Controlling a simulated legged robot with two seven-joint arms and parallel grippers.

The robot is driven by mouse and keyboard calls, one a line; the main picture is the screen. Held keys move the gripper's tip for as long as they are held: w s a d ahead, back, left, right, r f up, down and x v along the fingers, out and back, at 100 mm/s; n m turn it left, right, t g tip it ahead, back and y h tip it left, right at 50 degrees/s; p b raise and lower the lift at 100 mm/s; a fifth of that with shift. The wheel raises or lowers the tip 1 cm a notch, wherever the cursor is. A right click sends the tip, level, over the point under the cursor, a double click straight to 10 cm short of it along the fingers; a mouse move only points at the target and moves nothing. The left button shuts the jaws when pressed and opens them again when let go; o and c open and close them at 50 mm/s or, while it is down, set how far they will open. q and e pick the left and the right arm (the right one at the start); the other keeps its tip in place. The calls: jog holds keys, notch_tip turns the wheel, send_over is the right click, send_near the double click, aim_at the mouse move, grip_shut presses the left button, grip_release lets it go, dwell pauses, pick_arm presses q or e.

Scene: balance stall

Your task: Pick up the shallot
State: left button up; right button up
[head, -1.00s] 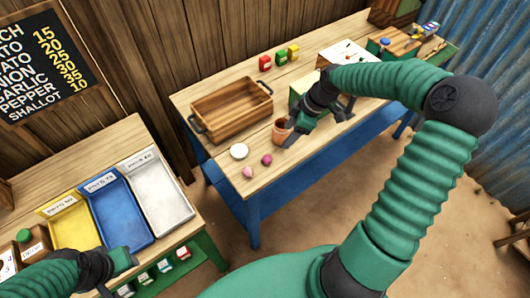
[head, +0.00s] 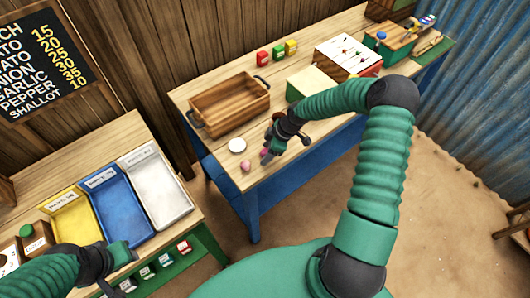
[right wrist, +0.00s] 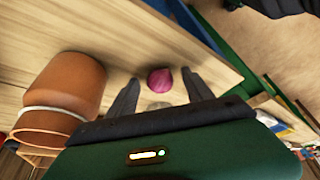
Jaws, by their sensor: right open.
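A magenta bulb that looks like the shallot (head: 264,152) lies on the far table near its front edge. A paler pink bulb (head: 246,164) lies just left of it; which one is the shallot is not certain from the head view. My right gripper (head: 284,150) is open, low over the table beside the magenta bulb. In the right wrist view the magenta bulb (right wrist: 159,80) shows between the open fingertips (right wrist: 160,76), with no clear contact. My left gripper (head: 120,252) is by the tray table at the lower left; its jaws are unclear.
A pale green box (head: 311,84) stands behind my right arm.

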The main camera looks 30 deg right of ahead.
grip_shut()
dwell(0.3)
jog(key=shift+d+r, duration=0.1)
